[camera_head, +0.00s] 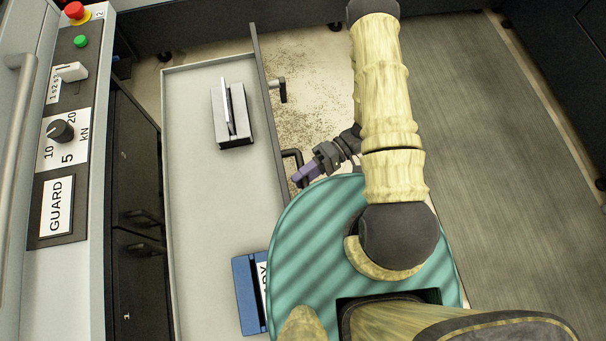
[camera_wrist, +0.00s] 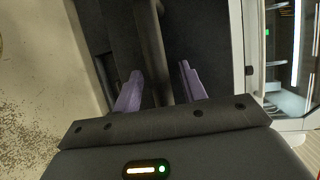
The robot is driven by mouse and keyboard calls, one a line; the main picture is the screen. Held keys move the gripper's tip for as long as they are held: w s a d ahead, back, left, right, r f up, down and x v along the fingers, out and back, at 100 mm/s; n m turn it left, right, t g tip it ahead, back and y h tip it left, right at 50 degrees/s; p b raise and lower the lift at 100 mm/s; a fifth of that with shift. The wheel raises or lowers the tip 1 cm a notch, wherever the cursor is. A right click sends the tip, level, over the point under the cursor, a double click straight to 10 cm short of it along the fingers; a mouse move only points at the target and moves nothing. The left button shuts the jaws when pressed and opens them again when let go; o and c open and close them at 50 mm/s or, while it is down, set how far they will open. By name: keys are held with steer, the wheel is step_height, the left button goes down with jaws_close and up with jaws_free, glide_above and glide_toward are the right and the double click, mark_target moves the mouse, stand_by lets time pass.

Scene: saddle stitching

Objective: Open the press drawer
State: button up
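In the head view my gripper (camera_head: 304,174), with purple fingers, is at the right side of a light grey tray-like surface (camera_head: 200,200) with a dark upright panel (camera_head: 262,75) along its right edge. A dark handle (camera_head: 293,156) stands out from this panel close to my fingertips. In the wrist view my gripper (camera_wrist: 160,88) has its two purple fingers apart. A dark bar (camera_wrist: 151,45) runs between them, with slight gaps showing beside it. I cannot tell whether either finger touches it. The teal round part of my body hides the near end of the panel.
A grey slotted block (camera_head: 233,130) and a blue box (camera_head: 247,296) rest on the grey surface. A second handle (camera_head: 279,87) is farther along the panel. A control panel (camera_head: 62,140) and dark cabinet (camera_head: 135,180) stand left. Speckled floor (camera_head: 315,75) lies open beyond the handles.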

steer(key=shift+d, duration=0.1)
stand_by(0.3)
steer(key=p+v, duration=0.1)
steer(key=v, duration=1.6)
steer(key=shift+p, duration=0.4)
steer(key=shift+w+r, duration=0.1)
steer(key=shift+w, duration=0.05)
